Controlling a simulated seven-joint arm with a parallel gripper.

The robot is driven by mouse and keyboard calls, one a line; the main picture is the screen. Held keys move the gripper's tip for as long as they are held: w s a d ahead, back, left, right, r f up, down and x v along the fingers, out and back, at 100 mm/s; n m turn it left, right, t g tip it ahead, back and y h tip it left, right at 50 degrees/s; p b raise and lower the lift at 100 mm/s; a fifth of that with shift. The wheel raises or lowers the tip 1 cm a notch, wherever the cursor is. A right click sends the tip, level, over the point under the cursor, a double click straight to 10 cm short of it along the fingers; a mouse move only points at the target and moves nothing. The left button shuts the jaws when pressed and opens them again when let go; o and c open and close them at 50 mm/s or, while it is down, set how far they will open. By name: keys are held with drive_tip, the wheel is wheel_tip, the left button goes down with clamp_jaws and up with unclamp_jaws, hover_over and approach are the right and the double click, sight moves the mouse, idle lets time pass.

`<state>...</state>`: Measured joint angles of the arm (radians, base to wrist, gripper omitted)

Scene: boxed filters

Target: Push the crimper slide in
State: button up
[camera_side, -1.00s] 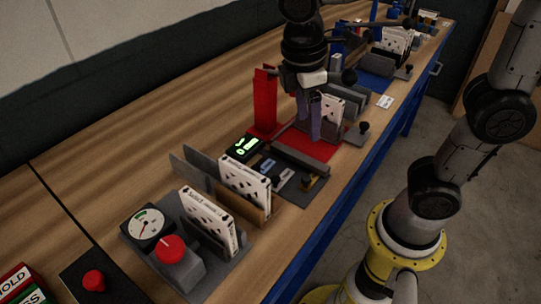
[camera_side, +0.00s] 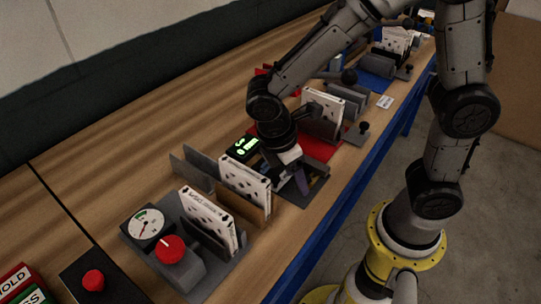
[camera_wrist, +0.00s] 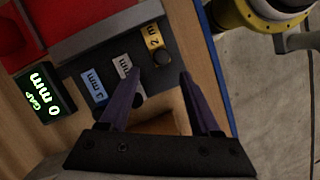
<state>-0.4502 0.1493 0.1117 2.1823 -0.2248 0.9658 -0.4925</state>
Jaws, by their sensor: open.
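My gripper (camera_wrist: 159,76) is open and empty, with its two dark purple fingers spread; in the side view it points down over the dark plate (camera_side: 318,176) of the gap station. In the wrist view the fingertips are near a yellow tag marked 2 (camera_wrist: 154,37) and a dark round knob (camera_wrist: 163,60). A white tag (camera_wrist: 122,66) and a blue tag (camera_wrist: 94,84) lie to the left. The display reads 0 mm GAP (camera_wrist: 46,103) and also shows in the side view (camera_side: 243,148). I cannot tell for sure which part is the crimper slide.
A white boxed filter (camera_side: 245,181) stands beside my gripper, another (camera_side: 207,215) by the dial (camera_side: 146,227) and red knob (camera_side: 170,249). Behind are a red mat (camera_side: 331,150) and a black knob (camera_side: 363,127). A grey bar (camera_wrist: 105,32) edges the tags. Bare wood lies left.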

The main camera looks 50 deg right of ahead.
drive_tip(key=a, duration=0.2)
drive_tip(key=a+r, duration=0.1)
drive_tip(key=a, duration=0.1)
drive_tip(key=shift+w+a+r, duration=0.1)
drive_tip(key=shift+w+a, duration=0.1)
drive_tip(key=shift+a, duration=0.15)
drive_tip(key=v, duration=0.8)
drive_tip(key=shift+r, duration=0.45)
